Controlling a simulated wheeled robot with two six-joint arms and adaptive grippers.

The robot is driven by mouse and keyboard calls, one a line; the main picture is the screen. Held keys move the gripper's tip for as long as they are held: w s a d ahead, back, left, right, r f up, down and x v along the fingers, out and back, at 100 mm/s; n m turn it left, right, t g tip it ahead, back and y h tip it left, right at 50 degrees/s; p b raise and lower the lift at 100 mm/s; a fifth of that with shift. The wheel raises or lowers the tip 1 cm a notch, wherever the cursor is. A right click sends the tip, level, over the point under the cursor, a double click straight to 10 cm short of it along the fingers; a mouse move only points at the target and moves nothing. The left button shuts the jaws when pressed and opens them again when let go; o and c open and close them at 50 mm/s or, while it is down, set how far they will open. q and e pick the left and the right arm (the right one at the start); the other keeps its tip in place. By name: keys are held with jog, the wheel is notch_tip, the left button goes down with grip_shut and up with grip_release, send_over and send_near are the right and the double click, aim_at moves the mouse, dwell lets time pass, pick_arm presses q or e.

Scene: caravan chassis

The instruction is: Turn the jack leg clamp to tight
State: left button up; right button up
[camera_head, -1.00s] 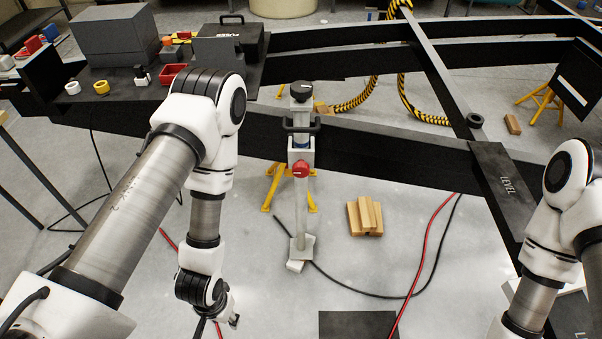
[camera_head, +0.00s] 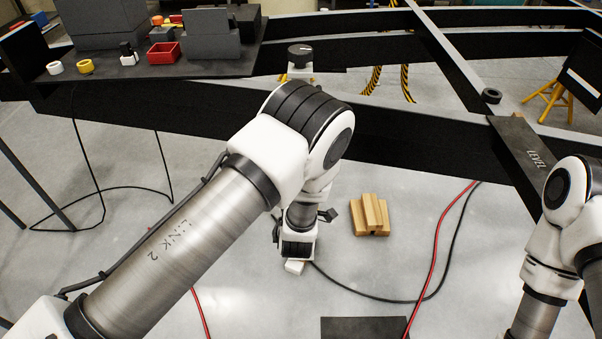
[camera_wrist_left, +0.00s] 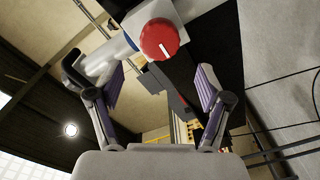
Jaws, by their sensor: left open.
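The jack leg clamp's red knob (camera_wrist_left: 160,40) shows in the left wrist view, round, with a short white mark lying diagonally on its face. It lies beyond my left gripper (camera_wrist_left: 160,84), whose two fingers are spread apart with nothing between them. The knob sits in the upper middle of that view, apart from both fingertips. In the head view my left arm hides the knob and most of the jack leg. My right gripper is out of frame.
The black chassis beam (camera_head: 400,135) runs across behind my left arm. Wooden blocks (camera_head: 370,215) lie on the floor to the right of the jack. Red and black cables cross the floor. A shelf with a red bin (camera_head: 164,53) stands at upper left.

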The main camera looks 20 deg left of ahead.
pick_arm(q)
jog(key=x, duration=0.5)
jog(key=b+x, duration=0.1)
jog(key=x, duration=0.1)
jog(key=shift+w+d+f, duration=0.25)
jog(key=shift+w, duration=0.2)
jog(key=c, duration=1.2)
